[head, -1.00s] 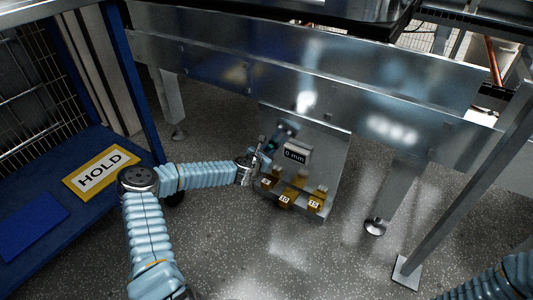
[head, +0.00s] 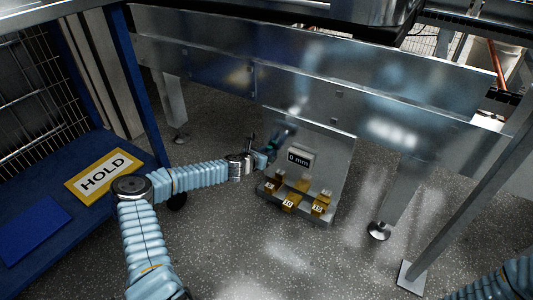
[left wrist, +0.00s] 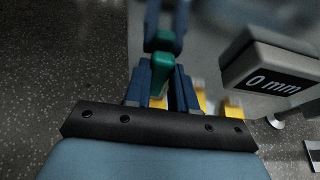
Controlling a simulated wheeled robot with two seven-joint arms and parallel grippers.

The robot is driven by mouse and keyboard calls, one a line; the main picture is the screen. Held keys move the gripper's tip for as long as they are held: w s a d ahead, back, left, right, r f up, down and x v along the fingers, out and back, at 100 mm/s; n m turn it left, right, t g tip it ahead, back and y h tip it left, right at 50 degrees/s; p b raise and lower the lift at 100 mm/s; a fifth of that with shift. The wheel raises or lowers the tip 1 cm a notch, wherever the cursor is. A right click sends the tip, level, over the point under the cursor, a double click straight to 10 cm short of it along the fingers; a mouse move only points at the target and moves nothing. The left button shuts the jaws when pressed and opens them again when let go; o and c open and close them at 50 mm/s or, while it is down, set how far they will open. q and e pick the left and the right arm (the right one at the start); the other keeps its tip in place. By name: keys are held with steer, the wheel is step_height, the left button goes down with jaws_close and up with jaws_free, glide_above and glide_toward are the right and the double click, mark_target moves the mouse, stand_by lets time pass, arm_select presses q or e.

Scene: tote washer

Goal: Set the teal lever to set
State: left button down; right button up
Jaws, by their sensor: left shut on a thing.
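The teal lever (left wrist: 161,72) shows in the left wrist view between the blue fingers of my left gripper (left wrist: 163,45). My left gripper is shut on it. In the head view my left gripper (head: 268,152) is at the left side of the metal plate (head: 330,150), and the lever there is small and mostly hidden by the fingers. A display box reading "0 mm" (head: 300,158) is on the plate just right of the gripper; it also shows in the left wrist view (left wrist: 270,78). My right gripper is not in view.
Several yellow numbered blocks (head: 289,203) sit on the plate's lower ledge, below the display. A blue shelf with a HOLD sign (head: 102,174) stands at the left. Metal legs (head: 398,195) stand at the right. The speckled floor in front is clear.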

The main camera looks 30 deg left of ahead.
arm_select(q)
steer(key=shift+a+f, duration=0.1)
steer(key=shift+f, duration=0.05)
steer(key=c, duration=0.9)
jaws_free()
steer(key=p+v, duration=0.2)
steer(key=v, duration=1.2)
steer(key=shift+w+p, duration=0.1)
steer(key=shift+p, duration=0.25)
